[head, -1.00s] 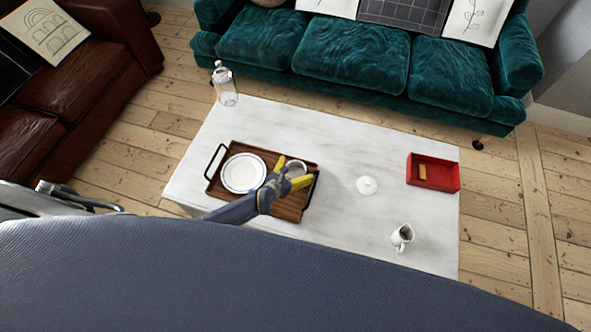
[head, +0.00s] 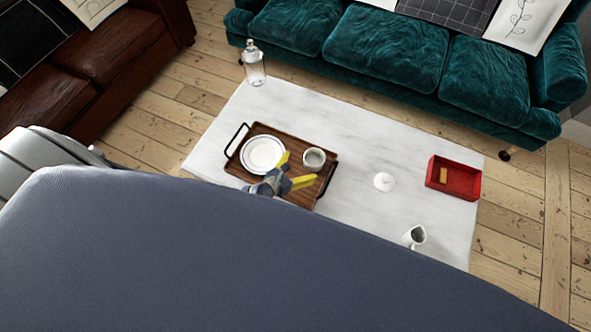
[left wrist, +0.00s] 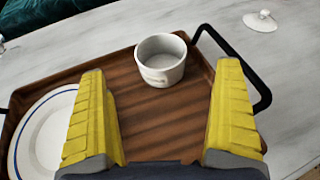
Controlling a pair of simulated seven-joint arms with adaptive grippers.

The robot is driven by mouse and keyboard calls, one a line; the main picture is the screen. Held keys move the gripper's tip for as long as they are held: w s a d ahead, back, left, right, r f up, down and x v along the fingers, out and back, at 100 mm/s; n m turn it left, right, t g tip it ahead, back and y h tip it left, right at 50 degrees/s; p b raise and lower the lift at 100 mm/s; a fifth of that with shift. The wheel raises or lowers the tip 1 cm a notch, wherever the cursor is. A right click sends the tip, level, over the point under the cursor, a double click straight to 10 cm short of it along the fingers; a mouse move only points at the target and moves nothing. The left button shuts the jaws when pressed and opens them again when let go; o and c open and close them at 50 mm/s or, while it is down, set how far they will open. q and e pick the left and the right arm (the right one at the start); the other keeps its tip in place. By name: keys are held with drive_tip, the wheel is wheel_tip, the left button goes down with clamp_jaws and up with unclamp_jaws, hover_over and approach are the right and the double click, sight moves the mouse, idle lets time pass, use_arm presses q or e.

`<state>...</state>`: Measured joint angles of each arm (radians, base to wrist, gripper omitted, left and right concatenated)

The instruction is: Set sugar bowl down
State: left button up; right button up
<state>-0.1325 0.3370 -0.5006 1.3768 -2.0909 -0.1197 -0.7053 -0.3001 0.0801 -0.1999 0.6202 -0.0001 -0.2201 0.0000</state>
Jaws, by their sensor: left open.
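The sugar bowl (head: 314,159), a small white open cup, stands upright on the wooden tray (head: 238,172), near its right side. It also shows in the left wrist view (left wrist: 161,60), with faint lettering on its side. My left gripper (head: 297,170) is open and empty over the tray, just in front of the bowl and apart from it. Its yellow fingers (left wrist: 162,110) are spread wide in the left wrist view, with bare tray between them. A white lid (head: 384,181) with a knob lies on the table to the right of the tray. My right gripper is not in view.
A white plate (head: 263,154) lies on the tray's left side. The white table (head: 345,120) also holds a glass bottle (head: 254,64), a red box (head: 453,178) and a white pitcher (head: 414,236).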

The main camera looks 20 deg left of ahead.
use_arm(q)
drive_tip(key=shift+v, duration=1.2)
